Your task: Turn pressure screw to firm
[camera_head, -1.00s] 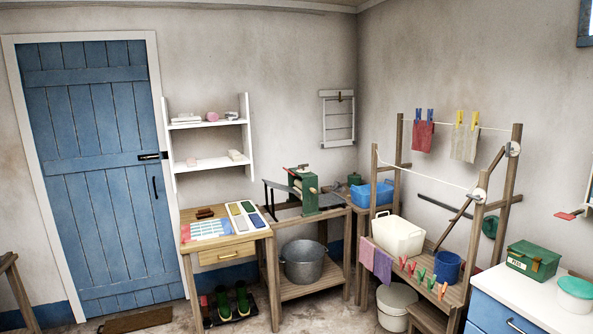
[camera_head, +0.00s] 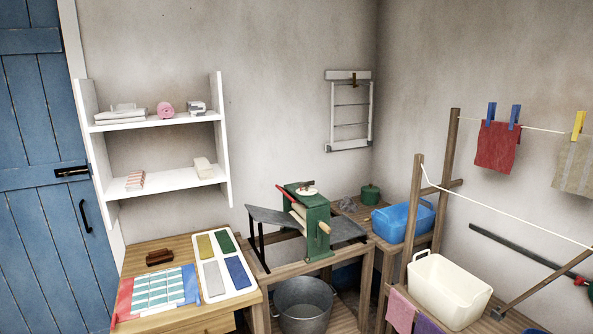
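The green wringer (camera_head: 317,220) stands on a wooden stand (camera_head: 280,277) in the middle of the view, with grey boards to its left and right. On its top is the pressure screw (camera_head: 306,190), with a pale round disc and a small red part at its left. Its exact setting is too small to read. Pale rollers (camera_head: 298,213) show in the wringer's side, and a crank with a wooden handle (camera_head: 324,227) sticks out in front. My gripper is not in the picture.
A blue basin (camera_head: 403,220), white tub (camera_head: 447,290) and drying rack (camera_head: 450,145) stand to the right.

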